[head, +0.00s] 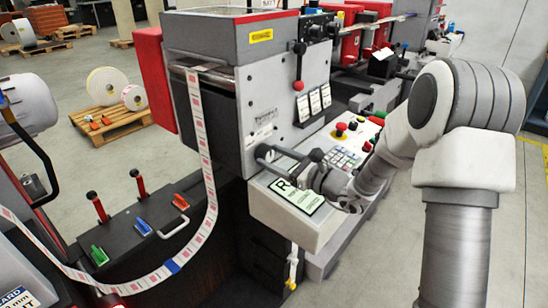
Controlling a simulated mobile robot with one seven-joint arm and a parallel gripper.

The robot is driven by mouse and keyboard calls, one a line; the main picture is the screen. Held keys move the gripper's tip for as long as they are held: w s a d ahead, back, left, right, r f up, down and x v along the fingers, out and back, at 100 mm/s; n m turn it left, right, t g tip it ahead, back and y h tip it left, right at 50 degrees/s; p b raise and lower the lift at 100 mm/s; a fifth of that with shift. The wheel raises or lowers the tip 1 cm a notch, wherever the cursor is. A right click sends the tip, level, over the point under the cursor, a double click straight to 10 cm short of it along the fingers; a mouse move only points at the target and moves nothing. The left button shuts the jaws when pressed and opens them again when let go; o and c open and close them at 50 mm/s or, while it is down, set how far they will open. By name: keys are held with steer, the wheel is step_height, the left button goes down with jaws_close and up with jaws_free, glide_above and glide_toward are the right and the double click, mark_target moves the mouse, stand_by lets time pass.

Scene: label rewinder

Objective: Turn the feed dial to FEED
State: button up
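My gripper (264,156) is at the front of the grey label rewinder (262,112), by the lower part of its light front panel and above the left end of the keypad console. My arm reaches in from the right over that console. The dark fingers are small and seen at a slant, so I cannot tell whether they are apart or closed on something. I cannot make out the feed dial or a FEED mark. The gripper and wrist hide part of the panel and console around them.
The console (268,208) carries a keypad (343,158), a red knob (340,127) and a green-edged label (297,196). A printed label web (207,150) hangs on the left. A black bench with red-handled levers (141,184) stands at the lower left. Open floor lies at the right.

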steer(key=c, duration=0.8)
steer(key=m+p, duration=0.4)
steer(key=shift+r+m, duration=0.15)
steer(key=shift+m, duration=0.15)
steer(key=shift+w+d+m+p, duration=0.1)
steer(key=shift+m+p, duration=1.4)
steer(key=shift+m, duration=0.2)
steer(key=shift+f, duration=0.2)
steer(key=o, duration=1.4)
